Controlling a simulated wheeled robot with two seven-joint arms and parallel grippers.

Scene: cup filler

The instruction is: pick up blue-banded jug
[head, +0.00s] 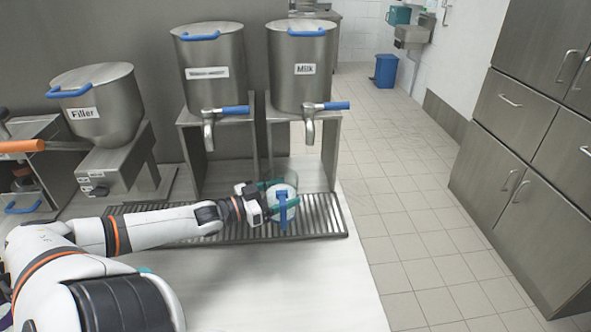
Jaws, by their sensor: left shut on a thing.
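The blue-banded jug (284,190) stands upright on or just above the drip grate, below and a little left of the Milk tap. It looks clear with pale contents, and a blue handle hangs on its near side. My left gripper (268,201) reaches in from the left and is shut on the jug at its side. The fingers partly hide the jug's body. I cannot tell whether the jug's base touches the grate. My right gripper is not in view.
The drip grate (325,221) lies along the counter (290,290). Behind it stand the Milk tank (303,85), a second tank (213,90) and the Filler (108,115). The counter's right edge drops to the tiled floor (410,240). The front counter is clear.

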